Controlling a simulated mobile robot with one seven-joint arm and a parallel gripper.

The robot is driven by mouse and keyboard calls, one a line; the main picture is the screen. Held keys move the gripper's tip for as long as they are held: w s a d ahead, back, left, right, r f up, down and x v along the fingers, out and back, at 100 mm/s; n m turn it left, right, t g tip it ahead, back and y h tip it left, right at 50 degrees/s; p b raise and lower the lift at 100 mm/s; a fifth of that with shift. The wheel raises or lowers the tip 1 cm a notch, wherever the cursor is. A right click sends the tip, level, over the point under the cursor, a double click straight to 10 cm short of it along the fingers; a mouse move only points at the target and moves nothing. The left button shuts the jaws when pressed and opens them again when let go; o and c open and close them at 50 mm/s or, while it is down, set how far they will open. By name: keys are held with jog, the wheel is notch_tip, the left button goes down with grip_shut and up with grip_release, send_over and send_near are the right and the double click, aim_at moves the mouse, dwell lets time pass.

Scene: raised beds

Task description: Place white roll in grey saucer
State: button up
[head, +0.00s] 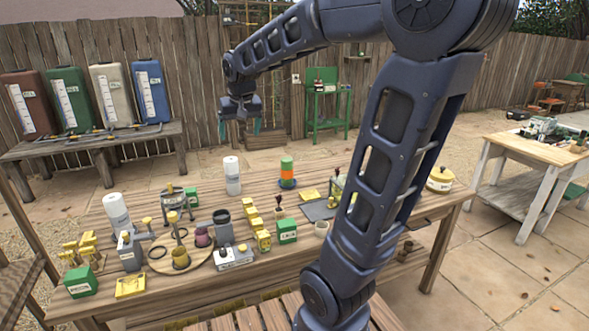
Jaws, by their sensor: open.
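A white roll (232,166) stands upright near the back edge of the wooden table. It looks like a stack of white cylinders. I cannot pick out a grey saucer with certainty; a dark grey flat piece (318,211) lies right of centre, partly behind my arm. My gripper (240,117) is open and empty, pointing down. In the picture it is well above the white roll and apart from everything on the table.
The table is crowded with yellow blocks, green boxes (287,231), a round wooden board (160,258) and an orange-and-green stack (287,172). My arm hides part of the table's right side. Bare planks show around the white roll.

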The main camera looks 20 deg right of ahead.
jog(key=s+d+f, duration=0.3)
jog(key=s+d, duration=0.1)
jog(key=s, duration=0.6)
jog(key=s+d+f, duration=0.2)
jog(key=s+d, duration=0.3)
jog(key=s, duration=0.5)
jog(key=shift+d+f, duration=0.3)
jog(key=shift+f, duration=0.1)
